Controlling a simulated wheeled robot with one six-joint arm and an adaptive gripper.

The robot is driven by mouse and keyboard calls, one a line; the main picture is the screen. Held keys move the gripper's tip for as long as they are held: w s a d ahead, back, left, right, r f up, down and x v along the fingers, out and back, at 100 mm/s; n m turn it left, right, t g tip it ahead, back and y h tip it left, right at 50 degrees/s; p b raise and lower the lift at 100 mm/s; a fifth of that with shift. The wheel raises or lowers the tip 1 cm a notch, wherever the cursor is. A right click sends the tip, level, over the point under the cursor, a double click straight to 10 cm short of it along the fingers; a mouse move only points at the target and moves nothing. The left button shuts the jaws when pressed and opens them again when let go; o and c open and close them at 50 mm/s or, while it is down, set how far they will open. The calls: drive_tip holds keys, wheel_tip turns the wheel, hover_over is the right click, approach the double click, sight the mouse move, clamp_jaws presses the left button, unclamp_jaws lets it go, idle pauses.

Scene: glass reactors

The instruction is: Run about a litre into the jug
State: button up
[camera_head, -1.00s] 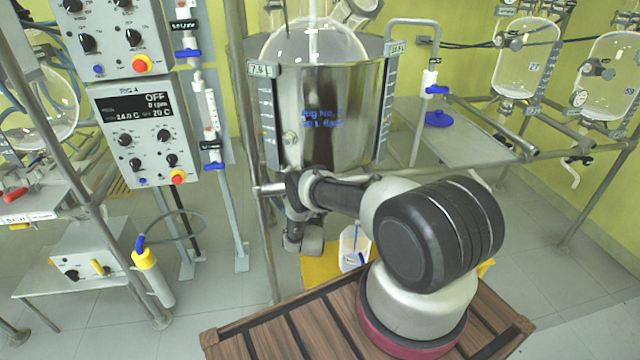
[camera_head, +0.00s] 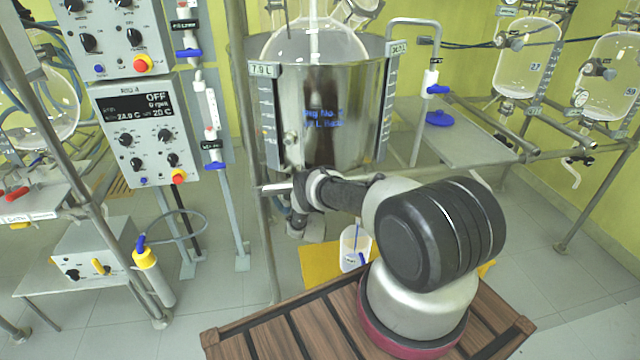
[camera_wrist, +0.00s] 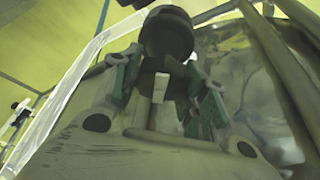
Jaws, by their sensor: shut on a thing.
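A translucent jug (camera_head: 348,240) with blue marks stands on a yellow mat (camera_head: 318,265), below and right of the reactor's bottom. I cannot tell its level. The steel-jacketed glass reactor (camera_head: 345,100) is upright above it, with a label reading about 7.9 L at its left. My arm passes in front of the reactor's underside and hides its outlet. My gripper (camera_wrist: 165,92) shows in the wrist view, its green-padded fingers closed about a small pale handle-like piece (camera_wrist: 160,86). A dark round part (camera_wrist: 168,32) sits just beyond. No liquid stream is visible.
A control box (camera_head: 143,135) at the left reads OFF and 0 rpm. Steel frame posts (camera_head: 262,220) stand close beside my arm. A shelf (camera_head: 470,140) and other glass vessels (camera_head: 527,58) are at the right. Floor is clear at the lower right.

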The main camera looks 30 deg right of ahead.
drive_tip(key=shift+n+t+y, duration=0.3)
drive_tip(key=shift+n, duration=0.2)
drive_tip(key=n+t+y, duration=0.1)
drive_tip(key=n, duration=0.3)
drive_tip(key=n+t+y, duration=0.1)
drive_tip(key=n, duration=0.2)
drive_tip(key=shift+n+y, duration=0.3)
drive_tip(key=shift+n, duration=0.1)
drive_tip(key=n+y, duration=0.2)
drive_tip(key=n, duration=0.2)
drive_tip(key=n+t+y, duration=0.1)
drive_tip(key=n+y, duration=0.1)
drive_tip(key=n, duration=0.2)
drive_tip(key=shift+a+t+y, duration=0.15)
drive_tip(key=shift+t+y, duration=0.15)
drive_tip(key=shift+n, duration=0.4)
drive_tip(key=o, duration=1.1)
drive_tip(key=shift+c, duration=0.2)
drive_tip(key=v, duration=1.2)
